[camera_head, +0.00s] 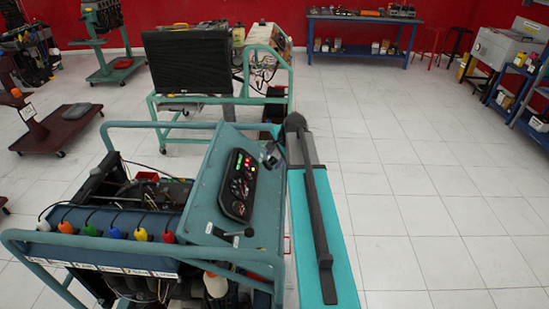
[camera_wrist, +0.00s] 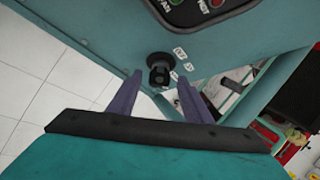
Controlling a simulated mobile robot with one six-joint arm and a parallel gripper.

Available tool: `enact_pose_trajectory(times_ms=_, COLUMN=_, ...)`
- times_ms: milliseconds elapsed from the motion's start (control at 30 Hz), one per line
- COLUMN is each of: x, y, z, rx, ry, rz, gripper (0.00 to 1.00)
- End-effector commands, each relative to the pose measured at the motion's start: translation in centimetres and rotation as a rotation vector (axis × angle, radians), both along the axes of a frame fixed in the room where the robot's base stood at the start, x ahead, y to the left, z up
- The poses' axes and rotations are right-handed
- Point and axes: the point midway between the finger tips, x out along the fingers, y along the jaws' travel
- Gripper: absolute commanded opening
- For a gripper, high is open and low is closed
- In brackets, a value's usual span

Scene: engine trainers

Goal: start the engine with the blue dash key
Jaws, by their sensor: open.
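The blue-green dash (camera_head: 206,203) slopes on top of an engine trainer in the head view. In the wrist view, a black round key switch (camera_wrist: 158,62) with a dark key-like grip stands on the dash (camera_wrist: 105,40), beside small white labels. I see no blue on the key itself. My gripper (camera_wrist: 160,77) is open, its two purple fingers on either side of the switch in the picture. I cannot tell whether they touch it. In the head view my gripper (camera_head: 271,155) is a small dark shape at the dash's upper right edge, hiding the switch.
A black gauge cluster (camera_head: 240,186) with lit lamps sits on the dash, with a black-knobbed lever (camera_head: 235,233) below. Green tube rails (camera_head: 160,125) surround the trainer. A second stand with a black screen (camera_head: 188,62) is behind. Tiled floor (camera_head: 420,190) is clear at right.

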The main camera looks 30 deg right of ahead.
Motion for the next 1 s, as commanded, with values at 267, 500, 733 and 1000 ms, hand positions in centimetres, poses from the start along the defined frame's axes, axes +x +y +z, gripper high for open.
enact_pose_trajectory(times_ms=267, x=0.17, y=-0.02, z=-0.43, rx=0.0, ry=0.0, rz=0.0, gripper=0.45)
enact_pose_trajectory(times_ms=500, x=0.14, y=-0.06, z=-0.4, rx=0.0, ry=0.0, rz=-0.001, gripper=0.28)
enact_pose_trajectory(times_ms=733, x=0.12, y=0.16, z=-0.38, rx=0.0, ry=-0.001, rz=-0.001, gripper=0.04)
enact_pose_trajectory(times_ms=1000, x=0.09, y=-0.07, z=-0.49, rx=-0.009, ry=-0.014, rz=0.017, gripper=0.04)
